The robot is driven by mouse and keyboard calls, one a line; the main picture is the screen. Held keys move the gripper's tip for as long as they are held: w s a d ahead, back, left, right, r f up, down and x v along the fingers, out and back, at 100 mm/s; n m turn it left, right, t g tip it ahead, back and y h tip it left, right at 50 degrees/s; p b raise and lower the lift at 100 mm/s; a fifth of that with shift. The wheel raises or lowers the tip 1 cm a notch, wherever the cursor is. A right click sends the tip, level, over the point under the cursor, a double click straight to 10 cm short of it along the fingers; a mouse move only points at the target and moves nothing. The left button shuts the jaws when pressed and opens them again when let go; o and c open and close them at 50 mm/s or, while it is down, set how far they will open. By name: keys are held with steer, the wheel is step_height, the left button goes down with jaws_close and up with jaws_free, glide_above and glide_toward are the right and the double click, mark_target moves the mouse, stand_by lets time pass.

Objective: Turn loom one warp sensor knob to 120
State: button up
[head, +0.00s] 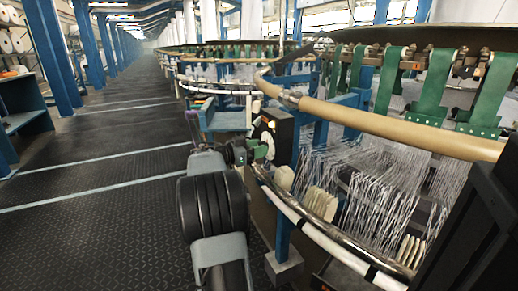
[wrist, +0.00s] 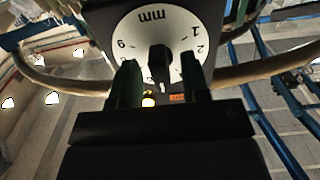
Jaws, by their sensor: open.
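A dark box (head: 276,130) on the loom's side carries a white round dial. In the wrist view the dial (wrist: 155,25) shows upside down, with "mm" and a few numbers around its rim. A dark knob (wrist: 159,62) with a narrow grip sits at the dial's middle. My gripper (wrist: 162,72) is open, with one green finger on each side of the knob. I cannot tell whether either finger touches it. In the head view my gripper (head: 245,151) is at the dial, and the knob is hidden there.
A tan curved rail (head: 390,127) and a dark metal rail (head: 330,243) run along the loom close to my arm. White threads (head: 380,190) hang behind them. A blue bench (head: 222,121) stands just beyond. The dark floor aisle (head: 90,225) on the left is clear.

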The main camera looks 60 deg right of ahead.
steer(key=v, duration=0.7)
stand_by(0.4)
